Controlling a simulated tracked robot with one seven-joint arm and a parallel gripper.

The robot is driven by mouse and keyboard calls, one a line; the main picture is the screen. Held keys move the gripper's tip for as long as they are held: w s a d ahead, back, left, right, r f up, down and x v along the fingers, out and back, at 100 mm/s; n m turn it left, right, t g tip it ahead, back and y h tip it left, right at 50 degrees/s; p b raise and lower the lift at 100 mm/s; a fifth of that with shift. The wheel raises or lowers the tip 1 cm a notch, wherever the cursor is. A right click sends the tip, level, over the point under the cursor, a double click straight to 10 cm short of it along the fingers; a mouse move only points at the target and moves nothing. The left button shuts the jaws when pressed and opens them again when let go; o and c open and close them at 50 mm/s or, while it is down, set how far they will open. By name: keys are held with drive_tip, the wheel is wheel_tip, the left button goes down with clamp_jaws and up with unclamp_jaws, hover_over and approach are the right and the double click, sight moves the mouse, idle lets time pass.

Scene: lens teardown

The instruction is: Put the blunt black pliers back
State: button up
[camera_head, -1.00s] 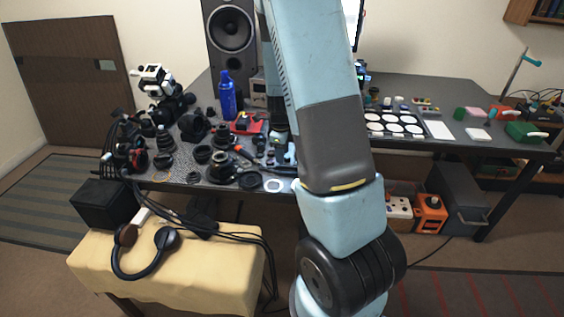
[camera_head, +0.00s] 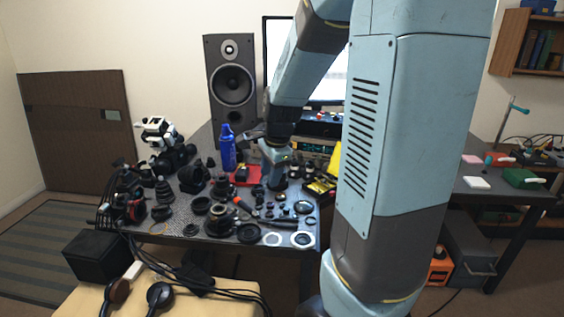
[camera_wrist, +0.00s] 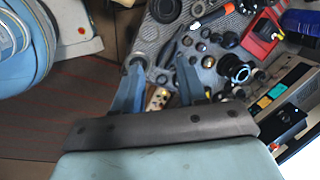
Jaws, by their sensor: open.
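My gripper (camera_head: 276,183) is over the crowded left part of the dark table in the head view, pointing down. In the wrist view its two fingers (camera_wrist: 158,70) stand apart with nothing clearly held between them.
Lens rings and small parts crowd the table around my gripper. A blue bottle (camera_head: 228,148) and a speaker (camera_head: 231,85) stand behind. My arm hides the table's middle.

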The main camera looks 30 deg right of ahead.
drive_tip(key=s+a+r+n+t, duration=0.1)
drive_tip(key=s+a+r+n, duration=0.2)
drive_tip(key=s+r+n, duration=0.4)
drive_tip(key=s+a+r+n+t, duration=0.1)
drive_tip(key=s+a+r+n, duration=0.2)
drive_tip(key=s+r+n, duration=0.3)
drive_tip(key=s+n, duration=0.4)
drive_tip(key=s, duration=0.1)
drive_tip(key=shift+s+r+t+h, duration=0.3)
drive_tip(key=shift+s+r+t, duration=0.1)
